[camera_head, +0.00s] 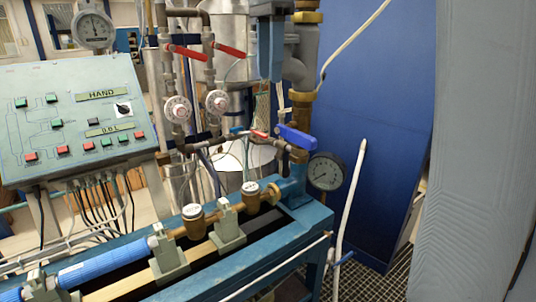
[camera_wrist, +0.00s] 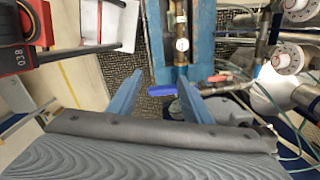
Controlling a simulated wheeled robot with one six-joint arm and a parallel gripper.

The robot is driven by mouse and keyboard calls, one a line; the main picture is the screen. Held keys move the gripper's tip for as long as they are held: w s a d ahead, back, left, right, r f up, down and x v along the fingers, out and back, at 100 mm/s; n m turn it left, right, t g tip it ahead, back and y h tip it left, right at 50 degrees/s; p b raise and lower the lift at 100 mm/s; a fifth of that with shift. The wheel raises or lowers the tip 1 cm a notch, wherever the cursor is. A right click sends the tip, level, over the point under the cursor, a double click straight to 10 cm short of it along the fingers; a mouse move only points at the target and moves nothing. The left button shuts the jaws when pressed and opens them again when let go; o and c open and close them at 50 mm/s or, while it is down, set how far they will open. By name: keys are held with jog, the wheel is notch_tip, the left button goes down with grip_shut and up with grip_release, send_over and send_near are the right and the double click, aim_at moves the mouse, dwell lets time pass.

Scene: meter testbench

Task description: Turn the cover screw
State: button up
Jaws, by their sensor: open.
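My gripper (camera_wrist: 160,77) shows in the wrist view, its two blue fingers spread wide with nothing held between them. It is not seen in the head view. Ahead of it is the blue bench, with a brass water meter (camera_wrist: 182,44) with a white round face. In the head view two brass meters with white-topped caps, a nearer one (camera_head: 193,212) and a farther one (camera_head: 250,188), sit in line on the blue test bench (camera_head: 285,240). I cannot make out a cover screw in either view. A blue valve handle (camera_wrist: 162,91) appears between the fingers in the wrist view.
A control panel (camera_head: 75,115) stands at the left. Pipes with red levers (camera_head: 188,53) and white dials rise behind the bench. A pressure gauge (camera_head: 325,172) is at the bench's end. A red and black box (camera_wrist: 20,60) is at the left in the wrist view.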

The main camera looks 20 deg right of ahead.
notch_tip(320, 180, down, 20)
jog(key=s+n+b, duration=0.1)
jog(key=n+b, duration=0.3)
jog(key=n, duration=0.2)
jog(key=shift+a, duration=0.25)
